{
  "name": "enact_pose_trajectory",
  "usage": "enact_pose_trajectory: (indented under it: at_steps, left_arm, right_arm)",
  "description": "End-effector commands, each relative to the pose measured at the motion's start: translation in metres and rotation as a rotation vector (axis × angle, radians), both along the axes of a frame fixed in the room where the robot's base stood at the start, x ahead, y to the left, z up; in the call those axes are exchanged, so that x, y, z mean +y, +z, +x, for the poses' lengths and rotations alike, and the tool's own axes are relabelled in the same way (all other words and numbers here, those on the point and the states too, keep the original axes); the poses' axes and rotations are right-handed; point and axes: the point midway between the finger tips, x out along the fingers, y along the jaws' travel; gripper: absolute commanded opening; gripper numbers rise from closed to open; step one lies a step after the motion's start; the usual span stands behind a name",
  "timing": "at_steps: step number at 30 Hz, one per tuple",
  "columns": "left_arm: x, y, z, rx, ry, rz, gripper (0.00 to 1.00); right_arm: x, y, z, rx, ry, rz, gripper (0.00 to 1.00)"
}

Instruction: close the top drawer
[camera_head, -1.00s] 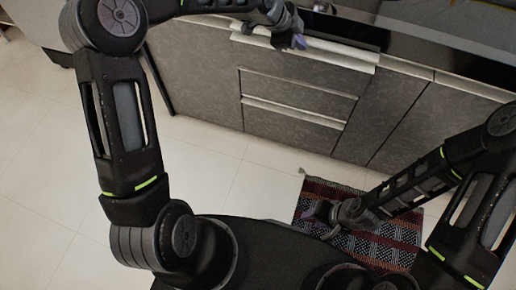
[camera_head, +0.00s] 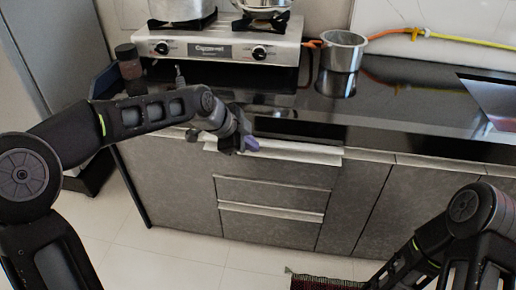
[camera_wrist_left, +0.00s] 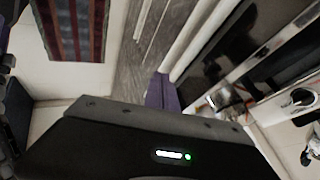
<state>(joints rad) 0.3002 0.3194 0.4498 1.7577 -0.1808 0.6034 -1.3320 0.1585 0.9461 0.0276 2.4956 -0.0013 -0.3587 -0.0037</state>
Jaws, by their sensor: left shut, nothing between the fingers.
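The top drawer (camera_head: 300,152) is the upper one in the grey cabinet under the counter. Its pale top edge stands out past the neighbouring cabinet fronts, with a dark gap behind it, so it looks partly open. My left gripper (camera_head: 250,144) is shut and empty, at the left part of this edge. In the left wrist view the purple fingertips (camera_wrist_left: 162,92) are close beside the pale drawer edge (camera_wrist_left: 192,42); I cannot tell whether they touch it. My right gripper is out of view; only the right arm shows at lower right.
Lower drawers (camera_head: 270,212) sit below, looking closed. On the black counter stand a gas stove (camera_head: 215,48), a metal pot (camera_head: 343,52) and a brown jar (camera_head: 128,62). A patterned mat (camera_head: 318,283) lies on the floor in front. The floor at left is clear.

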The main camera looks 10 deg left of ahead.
Motion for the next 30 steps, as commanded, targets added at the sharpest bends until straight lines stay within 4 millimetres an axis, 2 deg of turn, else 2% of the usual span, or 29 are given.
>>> enact_pose_trajectory:
  at_steps: [9, 13, 16, 19, 25, 30]
  left_arm:
    - [0.001, 0.003, -0.002, 0.001, -0.001, -0.001, 0.0]
    - [0.002, -0.002, 0.0, -0.008, 0.001, 0.004, 0.1]
    - [0.005, -0.017, 0.005, -0.05, 0.005, 0.021, 0.18]
    - [0.011, -0.044, 0.015, -0.14, 0.009, 0.057, 0.26]
    - [0.024, -0.105, 0.038, -0.462, -0.008, 0.153, 0.27]
    - [0.025, -0.135, 0.036, -0.785, -0.056, 0.198, 0.27]
  right_arm:
    - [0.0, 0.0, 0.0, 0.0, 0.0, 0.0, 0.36]
    - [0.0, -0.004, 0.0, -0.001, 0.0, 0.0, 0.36]
    - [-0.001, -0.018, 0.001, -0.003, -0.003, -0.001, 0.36]
    - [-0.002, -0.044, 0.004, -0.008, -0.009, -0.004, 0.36]
    - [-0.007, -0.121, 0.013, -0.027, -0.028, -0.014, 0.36]
    - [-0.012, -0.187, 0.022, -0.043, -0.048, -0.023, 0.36]
